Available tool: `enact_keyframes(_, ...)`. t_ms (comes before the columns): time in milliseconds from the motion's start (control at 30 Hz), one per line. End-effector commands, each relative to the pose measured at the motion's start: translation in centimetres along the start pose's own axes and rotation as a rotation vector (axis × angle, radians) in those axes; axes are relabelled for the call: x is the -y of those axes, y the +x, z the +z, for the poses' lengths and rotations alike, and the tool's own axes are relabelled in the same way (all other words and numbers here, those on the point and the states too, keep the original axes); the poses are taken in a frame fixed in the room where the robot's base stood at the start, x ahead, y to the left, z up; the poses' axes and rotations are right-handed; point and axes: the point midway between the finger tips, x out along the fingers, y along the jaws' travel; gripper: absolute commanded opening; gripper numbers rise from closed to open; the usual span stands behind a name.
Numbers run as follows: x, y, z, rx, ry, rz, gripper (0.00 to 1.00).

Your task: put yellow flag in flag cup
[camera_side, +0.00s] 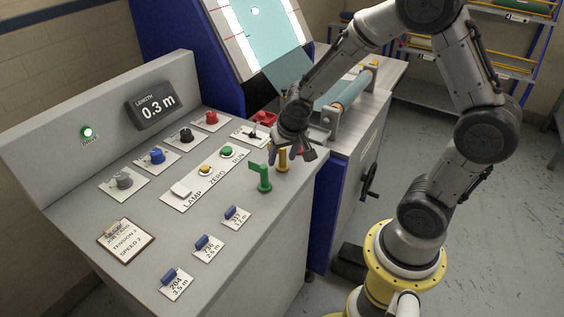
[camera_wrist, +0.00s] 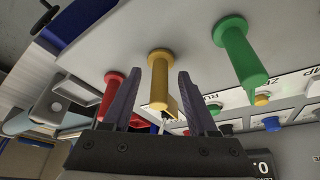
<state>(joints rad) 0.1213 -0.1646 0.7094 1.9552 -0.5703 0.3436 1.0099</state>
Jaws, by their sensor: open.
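The yellow flag (camera_side: 283,161) stands upright on the grey console top near its right edge, between the green flag (camera_side: 263,178) and a red one. In the wrist view the yellow flag (camera_wrist: 159,72) lies between the two fingers of my gripper (camera_wrist: 159,78), with a gap on both sides. My gripper (camera_side: 292,153) is open, pointing down at the flag row. I cannot clearly make out a flag cup.
The console carries colored knobs, lamp buttons (camera_side: 205,171), a length display (camera_side: 151,106), a clipboard (camera_side: 126,241) and several blue-clipped cards (camera_side: 208,246).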

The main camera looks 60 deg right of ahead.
Motion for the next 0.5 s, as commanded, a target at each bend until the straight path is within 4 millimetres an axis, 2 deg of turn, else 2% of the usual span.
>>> enact_keyframes(33,0.00,-0.02,0.00,0.000,0.000,0.000,0.57)
enact_keyframes(333,-0.01,-0.05,0.01,0.000,0.000,0.000,0.03)
enact_keyframes(367,-0.01,-0.05,0.01,0.000,0.000,0.000,0.00)
enact_keyframes(500,0.00,-0.06,0.00,0.000,-0.001,0.000,0.00)
